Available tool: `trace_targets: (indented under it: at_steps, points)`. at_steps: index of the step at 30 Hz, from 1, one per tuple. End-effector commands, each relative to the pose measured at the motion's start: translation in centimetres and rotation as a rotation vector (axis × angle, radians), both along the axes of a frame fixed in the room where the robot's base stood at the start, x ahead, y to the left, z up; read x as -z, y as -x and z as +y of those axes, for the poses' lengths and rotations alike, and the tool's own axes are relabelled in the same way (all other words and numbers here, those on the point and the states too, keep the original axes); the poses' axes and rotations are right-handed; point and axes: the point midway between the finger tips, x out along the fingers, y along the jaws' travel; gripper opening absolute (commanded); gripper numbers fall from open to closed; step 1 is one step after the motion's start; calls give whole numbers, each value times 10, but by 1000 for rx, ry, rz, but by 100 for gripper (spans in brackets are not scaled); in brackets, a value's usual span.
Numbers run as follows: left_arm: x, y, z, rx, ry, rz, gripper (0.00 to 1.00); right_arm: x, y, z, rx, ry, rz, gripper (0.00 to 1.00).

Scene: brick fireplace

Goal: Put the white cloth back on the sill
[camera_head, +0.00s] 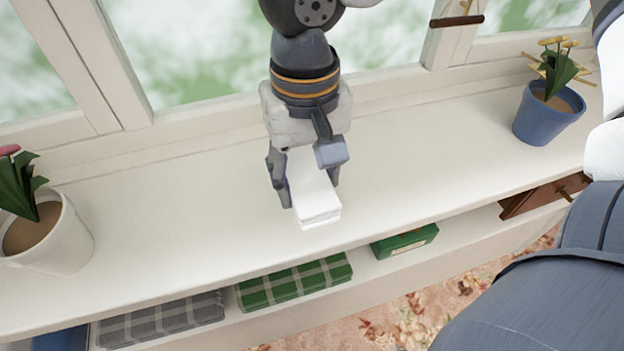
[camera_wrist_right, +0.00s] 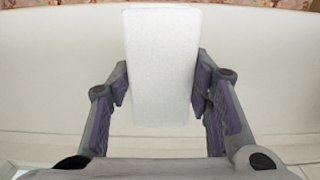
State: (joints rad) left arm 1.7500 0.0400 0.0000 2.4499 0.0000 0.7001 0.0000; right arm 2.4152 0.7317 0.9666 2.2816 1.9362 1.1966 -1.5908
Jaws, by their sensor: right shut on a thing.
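The white cloth (camera_head: 316,196) is a folded block between the fingers of my right gripper (camera_head: 305,190), over the middle of the white sill (camera_head: 410,158). In the right wrist view the cloth (camera_wrist_right: 161,65) stands between the two fingers of the gripper (camera_wrist_right: 161,88), with a pad against each side. My right gripper is shut on it and points down. Whether the cloth's underside touches the sill or hangs just above it, I cannot tell. My left gripper does not show.
A white pot (camera_head: 62,240) with a plant stands at the sill's left, and a blue pot (camera_head: 545,118) at its right. The shelf below holds a grey plaid cloth (camera_head: 160,320), a green plaid cloth (camera_head: 295,281) and a green box (camera_head: 404,242). The sill beside the gripper is clear.

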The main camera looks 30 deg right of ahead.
Motion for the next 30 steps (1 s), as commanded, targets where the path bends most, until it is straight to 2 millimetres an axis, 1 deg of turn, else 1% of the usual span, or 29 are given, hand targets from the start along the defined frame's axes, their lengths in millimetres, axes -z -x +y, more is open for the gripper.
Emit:
trace_targets:
  at_steps: [1, 3, 8, 12, 15, 23, 24, 26, 30]
  points:
    - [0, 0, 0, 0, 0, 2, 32, 11, -6, -6, 4, -2, 4, 24]
    - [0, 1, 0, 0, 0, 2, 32, 22, -12, -13, 3, -2, 3, 24]
    - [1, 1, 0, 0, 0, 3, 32, 40, -23, -24, 4, -1, 1, 24]
    - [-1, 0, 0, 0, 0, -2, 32, 65, -23, -24, 0, 0, 0, 24]
    - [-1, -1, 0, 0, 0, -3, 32, 70, -23, -24, 1, -1, -2, 24]
    - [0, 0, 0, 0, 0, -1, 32, 72, -23, -24, 1, -1, -2, 24]
    - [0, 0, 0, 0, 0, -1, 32, 72, -24, -24, 1, -1, -3, 53]
    - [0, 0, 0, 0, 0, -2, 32, 72, -24, -24, 1, -1, -3, 66]
    - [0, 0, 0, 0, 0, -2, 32, 72, -24, -24, 1, -1, -3, 66]
